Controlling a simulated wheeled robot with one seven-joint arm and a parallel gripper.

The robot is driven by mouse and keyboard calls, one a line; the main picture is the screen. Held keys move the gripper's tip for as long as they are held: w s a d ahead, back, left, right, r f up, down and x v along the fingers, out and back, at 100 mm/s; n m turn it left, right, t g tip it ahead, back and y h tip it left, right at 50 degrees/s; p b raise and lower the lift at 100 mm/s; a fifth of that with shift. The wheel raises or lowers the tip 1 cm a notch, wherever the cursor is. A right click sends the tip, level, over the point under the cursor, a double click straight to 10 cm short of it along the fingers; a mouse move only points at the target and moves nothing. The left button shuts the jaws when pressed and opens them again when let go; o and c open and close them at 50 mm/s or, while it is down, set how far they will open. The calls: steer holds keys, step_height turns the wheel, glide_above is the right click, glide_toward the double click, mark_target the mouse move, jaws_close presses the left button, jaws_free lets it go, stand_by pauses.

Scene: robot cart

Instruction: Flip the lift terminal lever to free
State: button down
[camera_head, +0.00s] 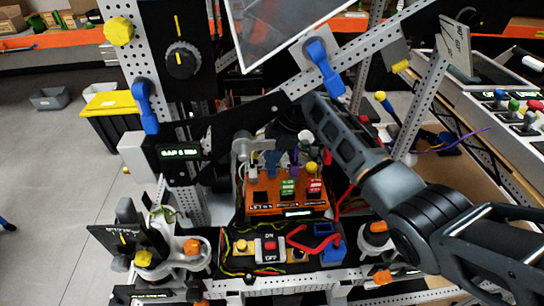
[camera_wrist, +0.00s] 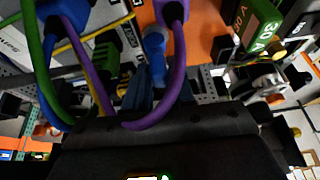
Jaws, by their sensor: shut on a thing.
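The orange lift terminal box (camera_head: 285,210) stands in the middle of the head view, with colored connectors and fuses on top. Its orange face (camera_wrist: 203,40) shows in the wrist view. A blue lever-like piece (camera_wrist: 154,45) stands out in front of that face. My gripper (camera_wrist: 146,88) shows as dark blue-grey shapes at the base of this piece, shut on it. In the head view my arm reaches in from the right, and its end is dark and hidden behind the beam and parts over the box. The lever's setting cannot be read.
Purple cables (camera_wrist: 178,75) loop close around the blue piece. A green 30A fuse (camera_wrist: 262,25) is to its right. A black slanted beam (camera_head: 235,125) crosses above the box. A lower panel with a red on/off switch (camera_head: 270,245) lies in front.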

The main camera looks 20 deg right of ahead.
steer(key=c, duration=1)
jaws_free()
steer(key=shift+c, duration=0.2)
steer(key=v, duration=0.7)
steer(key=shift+r+b, duration=0.35)
steer(key=shift+d, duration=0.15)
